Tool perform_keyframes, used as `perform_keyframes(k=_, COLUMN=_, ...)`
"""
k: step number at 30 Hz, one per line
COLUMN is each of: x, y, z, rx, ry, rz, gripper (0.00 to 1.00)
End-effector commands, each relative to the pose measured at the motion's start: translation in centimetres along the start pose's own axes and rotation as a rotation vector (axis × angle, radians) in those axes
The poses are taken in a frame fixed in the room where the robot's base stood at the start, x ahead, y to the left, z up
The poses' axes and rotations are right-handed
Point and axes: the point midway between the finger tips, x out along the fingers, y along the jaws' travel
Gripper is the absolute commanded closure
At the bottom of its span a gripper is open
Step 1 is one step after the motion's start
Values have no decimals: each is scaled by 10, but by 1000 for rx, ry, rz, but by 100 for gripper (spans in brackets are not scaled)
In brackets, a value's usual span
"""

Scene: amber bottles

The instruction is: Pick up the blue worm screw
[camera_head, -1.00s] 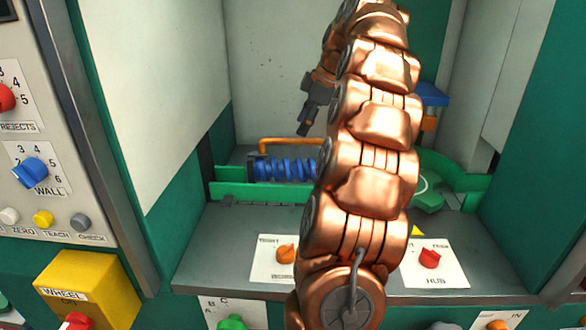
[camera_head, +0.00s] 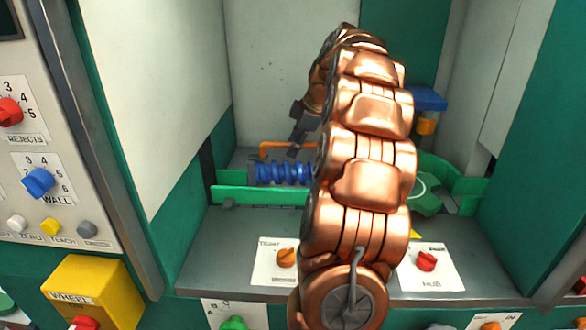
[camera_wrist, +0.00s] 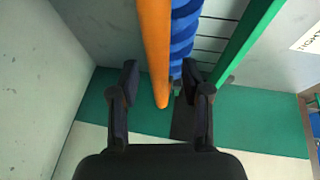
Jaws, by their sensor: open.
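The blue worm screw (camera_head: 280,173) lies horizontally in the recess, behind a low green rail; my arm hides its right end in the head view. In the wrist view the screw (camera_wrist: 184,35) runs away from the upper edge, beside an orange bar (camera_wrist: 154,50). My gripper (camera_wrist: 158,80) is open. Its two dark fingers stand apart, with the orange bar's end and part of the screw appearing between them. In the head view my gripper (camera_head: 294,150) is just above and behind the screw, near the orange bar (camera_head: 275,145). Contact cannot be told.
The green rail (camera_head: 250,195) runs along the screw's front side. A green wheel-like part (camera_head: 428,197) and a blue-topped post (camera_head: 428,98) stand right of my arm. Pale walls close in the recess. The grey ledge (camera_head: 225,250) in front carries labelled knobs.

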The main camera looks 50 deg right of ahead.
Motion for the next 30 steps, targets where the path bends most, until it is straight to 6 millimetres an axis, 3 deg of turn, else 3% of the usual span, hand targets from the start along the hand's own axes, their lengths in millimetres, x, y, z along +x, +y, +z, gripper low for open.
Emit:
perform_keyframes(k=11, x=9, y=0, z=0, rx=0, ry=0, rz=3, gripper=53)
perform_keyframes(k=24, x=9, y=0, z=0, rx=0, ry=0, rz=2, gripper=99)
perform_keyframes(k=30, x=9, y=0, z=0, rx=0, ry=0, rz=2, gripper=100)
